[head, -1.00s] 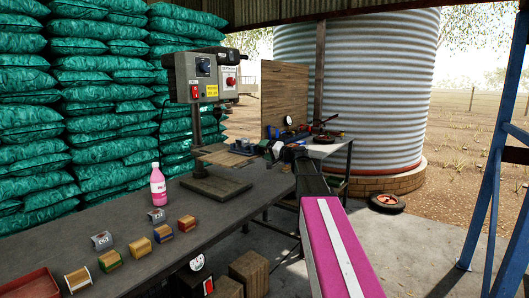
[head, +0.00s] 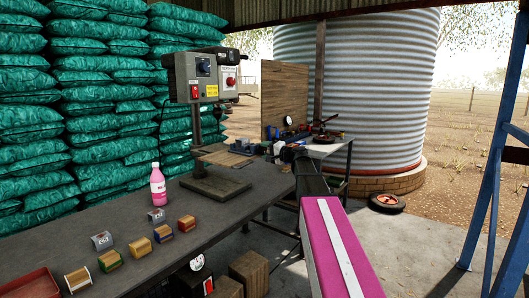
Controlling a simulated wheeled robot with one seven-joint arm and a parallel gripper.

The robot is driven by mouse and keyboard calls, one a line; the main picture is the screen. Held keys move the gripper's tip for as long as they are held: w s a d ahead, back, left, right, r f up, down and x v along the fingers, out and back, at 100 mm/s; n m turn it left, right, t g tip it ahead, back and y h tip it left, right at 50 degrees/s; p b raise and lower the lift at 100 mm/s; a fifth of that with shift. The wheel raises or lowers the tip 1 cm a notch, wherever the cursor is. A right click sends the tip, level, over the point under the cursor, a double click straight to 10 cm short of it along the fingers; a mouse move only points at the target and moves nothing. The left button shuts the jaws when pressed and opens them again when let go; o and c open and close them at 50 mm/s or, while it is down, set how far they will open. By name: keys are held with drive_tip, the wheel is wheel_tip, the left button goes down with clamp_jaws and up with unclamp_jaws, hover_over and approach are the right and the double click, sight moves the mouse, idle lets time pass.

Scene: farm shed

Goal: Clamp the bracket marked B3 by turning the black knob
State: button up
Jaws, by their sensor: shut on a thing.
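My gripper (head: 269,151) is at the far end of the bench, small in the head view, just right of a grey fixture (head: 242,146). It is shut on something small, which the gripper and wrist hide. I cannot see a black knob there. Two small grey brackets with pale labels stand on the near bench, one (head: 102,241) at left and one (head: 156,216) by the pink bottle. Their marks are too small to read, and I cannot make out a B3 mark at the fixture.
The bench (head: 130,225) carries a pink bottle (head: 158,186), several coloured spool-like blocks (head: 163,233) and a red tray (head: 28,288). A second table with tools stands beyond my gripper.

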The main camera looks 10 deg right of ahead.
drive_tip(key=m, duration=0.4)
drive_tip(key=shift+m, duration=0.3)
drive_tip(key=m, duration=0.6)
drive_tip(key=shift+m, duration=0.3)
drive_tip(key=m, duration=0.9)
drive_tip(key=shift+m, duration=0.4)
drive_tip(key=m, duration=0.5)
drive_tip(key=o, duration=1)
